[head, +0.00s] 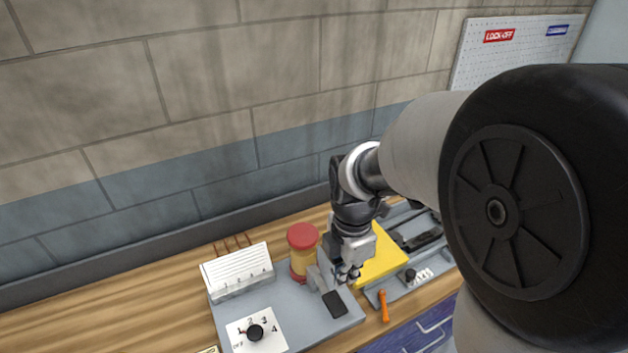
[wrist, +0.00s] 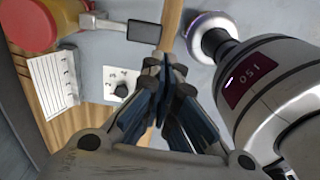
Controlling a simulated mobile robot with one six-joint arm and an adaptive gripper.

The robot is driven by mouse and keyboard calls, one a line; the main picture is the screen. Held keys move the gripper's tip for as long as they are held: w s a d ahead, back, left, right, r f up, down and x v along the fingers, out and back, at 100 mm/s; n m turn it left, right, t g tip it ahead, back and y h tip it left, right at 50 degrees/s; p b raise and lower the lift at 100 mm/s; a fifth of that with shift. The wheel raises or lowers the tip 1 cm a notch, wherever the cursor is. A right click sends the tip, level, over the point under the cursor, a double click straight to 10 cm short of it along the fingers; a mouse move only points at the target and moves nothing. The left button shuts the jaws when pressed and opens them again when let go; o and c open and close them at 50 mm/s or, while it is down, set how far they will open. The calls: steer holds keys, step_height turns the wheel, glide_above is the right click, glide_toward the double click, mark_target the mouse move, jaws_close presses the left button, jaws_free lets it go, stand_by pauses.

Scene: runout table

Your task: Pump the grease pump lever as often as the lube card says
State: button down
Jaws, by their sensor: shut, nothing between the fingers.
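The grease pump (head: 301,262) has a red cap and a yellow body and stands on a grey plate. It also shows at the upper left of the wrist view (wrist: 40,25). Its grey lever ends in a black pad (head: 335,304), which also shows in the wrist view (wrist: 144,31). My gripper (head: 348,277) is above the plate, right of the pump and near the lever pad. In the wrist view its fingers (wrist: 160,88) are together and empty, apart from the pad. A white lined card (head: 238,272) stands left of the pump; its writing is too small to read.
A dial marked OFF and 1 to 4 (head: 255,333) is at the plate's front left. An orange tool (head: 383,305) lies right of the pad. Bare wooden bench (head: 110,315) is at the left.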

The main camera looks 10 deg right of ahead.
mark_target(340, 315)
steer(key=shift+w+f, duration=0.15)
steer(key=shift+f, duration=0.05)
step_height(340, 315, down, 14)
steer(key=b, duration=0.3)
stand_by(0.5)
